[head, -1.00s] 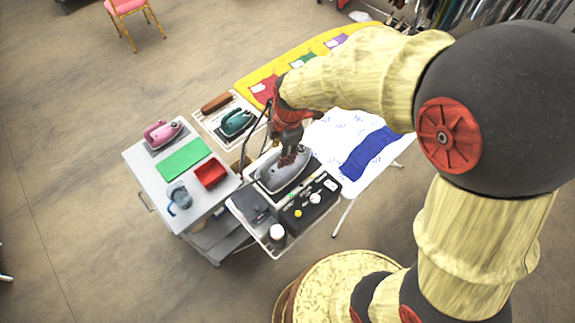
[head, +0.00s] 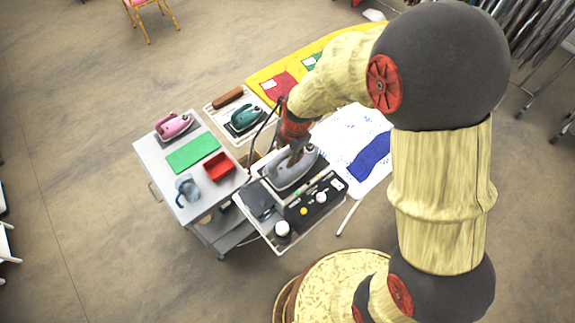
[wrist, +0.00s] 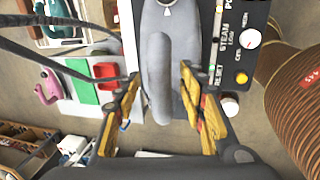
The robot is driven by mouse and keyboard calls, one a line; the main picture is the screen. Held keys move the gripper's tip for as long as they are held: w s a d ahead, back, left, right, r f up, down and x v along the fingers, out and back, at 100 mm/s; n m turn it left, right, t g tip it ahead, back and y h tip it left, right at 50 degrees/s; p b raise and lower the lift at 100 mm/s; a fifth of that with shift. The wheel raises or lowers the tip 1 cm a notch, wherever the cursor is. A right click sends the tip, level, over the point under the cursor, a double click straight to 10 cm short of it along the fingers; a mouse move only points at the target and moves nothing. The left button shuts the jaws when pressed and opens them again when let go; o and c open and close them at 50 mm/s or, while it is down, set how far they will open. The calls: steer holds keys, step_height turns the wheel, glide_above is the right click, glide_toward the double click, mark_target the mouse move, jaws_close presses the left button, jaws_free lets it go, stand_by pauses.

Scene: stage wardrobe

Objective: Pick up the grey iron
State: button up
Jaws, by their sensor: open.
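The grey iron (head: 293,173) stands on the black-and-white steam station on the cart's near right side. In the wrist view the grey iron (wrist: 158,70) fills the upper middle, with its long handle running up the picture. My gripper (head: 297,150) is at the iron from above. In the wrist view my gripper (wrist: 158,88) is open, with one yellow finger on each side of the iron's handle. I cannot tell whether either finger touches it. My arm hides part of the iron's far side in the head view.
A pink iron (head: 173,125), a green mat (head: 193,153), a red tray (head: 219,166) and a blue-grey jug (head: 187,188) stand on the grey cart. A teal iron (head: 245,117) stands behind. A black control box (head: 316,203) and white cup (head: 282,229) are close to the grey iron.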

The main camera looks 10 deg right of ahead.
steer(key=shift+f, duration=0.3)
steer(key=shift+c, duration=0.6)
jaws_close()
steer(key=shift+w+r, duration=0.1)
